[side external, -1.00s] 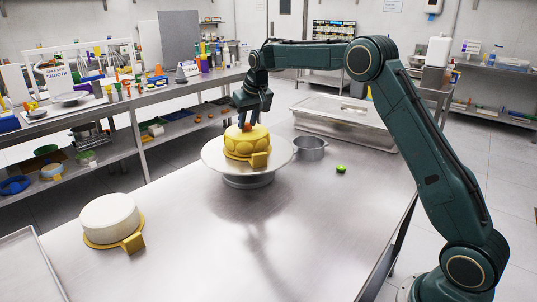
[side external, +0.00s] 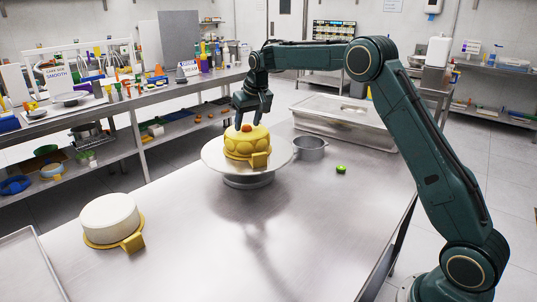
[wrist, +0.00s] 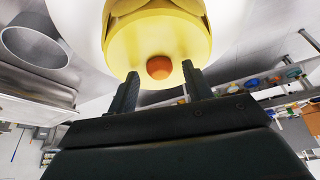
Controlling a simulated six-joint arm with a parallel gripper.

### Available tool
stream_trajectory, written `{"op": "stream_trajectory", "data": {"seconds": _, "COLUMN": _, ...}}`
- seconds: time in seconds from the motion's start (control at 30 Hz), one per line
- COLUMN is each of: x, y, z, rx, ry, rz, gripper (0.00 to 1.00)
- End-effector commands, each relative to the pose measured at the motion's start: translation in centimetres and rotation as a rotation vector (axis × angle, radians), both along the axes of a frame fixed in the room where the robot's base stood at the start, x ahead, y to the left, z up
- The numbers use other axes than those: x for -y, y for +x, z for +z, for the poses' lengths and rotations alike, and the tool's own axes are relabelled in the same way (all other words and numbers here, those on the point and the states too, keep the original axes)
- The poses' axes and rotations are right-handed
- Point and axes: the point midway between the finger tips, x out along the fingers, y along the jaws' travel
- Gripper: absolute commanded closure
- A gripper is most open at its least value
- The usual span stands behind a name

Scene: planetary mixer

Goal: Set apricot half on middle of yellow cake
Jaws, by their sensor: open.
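The yellow cake (side external: 241,148) stands on a round white turntable (side external: 214,164) near the middle of the steel table. The apricot half (side external: 247,127), small and orange, rests on the cake's top. In the wrist view the apricot half (wrist: 159,67) lies on the yellow top, just beyond and between my fingertips. My gripper (side external: 251,118) is directly above the cake, pointing down. Its two fingers are apart and nothing is between them in the wrist view (wrist: 159,82). No finger visibly touches the apricot half.
A white cake (side external: 109,217) on a gold board stands at front left. A lidded steel pan (side external: 345,121) lies at the back right. The front middle is clear.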

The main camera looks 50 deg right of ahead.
Motion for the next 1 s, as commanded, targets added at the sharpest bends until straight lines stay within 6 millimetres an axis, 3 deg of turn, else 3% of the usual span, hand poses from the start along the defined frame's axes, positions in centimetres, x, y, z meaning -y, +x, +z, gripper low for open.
{"op": "stream_trajectory", "data": {"seconds": 0.27, "x": -0.2, "y": -0.8, "z": 2.3, "rx": 0.003, "ry": -0.001, "rz": 0.000, "gripper": 0.50}}
{"op": "stream_trajectory", "data": {"seconds": 0.7, "x": -0.9, "y": -3.4, "z": 8.7, "rx": 0.004, "ry": -0.001, "rz": 0.000, "gripper": 0.50}}
{"op": "stream_trajectory", "data": {"seconds": 1.0, "x": -1.2, "y": -4.3, "z": 11.0, "rx": 0.001, "ry": -0.001, "rz": 0.001, "gripper": 0.50}}
